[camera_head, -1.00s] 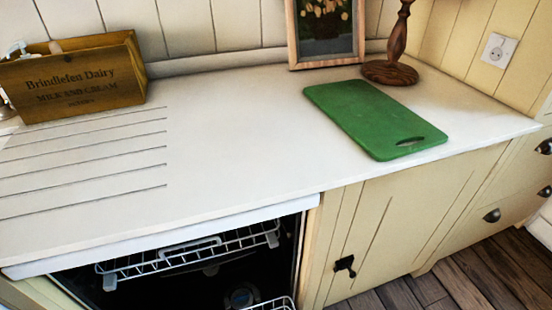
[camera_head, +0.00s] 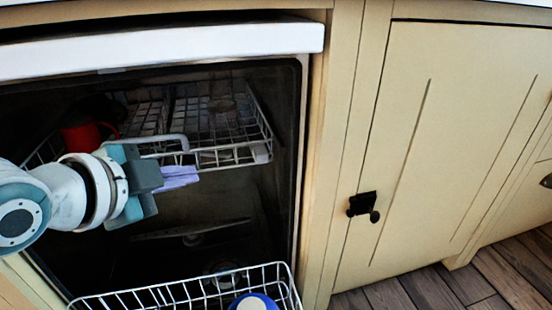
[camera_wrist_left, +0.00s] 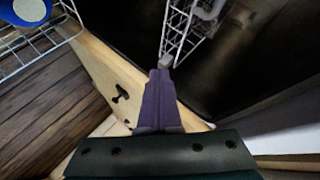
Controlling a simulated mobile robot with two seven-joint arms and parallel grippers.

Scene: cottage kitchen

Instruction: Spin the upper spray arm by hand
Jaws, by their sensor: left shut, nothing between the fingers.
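My left gripper (camera_head: 178,177) is shut and empty, its purple fingers in front of the dishwasher opening and near the front of the upper rack (camera_head: 235,156). The closed fingers also show in the left wrist view (camera_wrist_left: 158,98), with a corner of the upper rack (camera_wrist_left: 178,40) beyond their tips. A grey spray arm (camera_head: 160,234) lies roughly level in the dark tub, below the gripper in the head view. I cannot tell whether it is the upper or lower one. The area just under the upper rack is dark. My right gripper is not in view.
The lower rack (camera_head: 180,292) sticks out at the front, holding a blue-rimmed dish (camera_head: 255,301). A red mug (camera_head: 82,137) sits in the upper rack. A cream cupboard door (camera_head: 450,130) stands at right.

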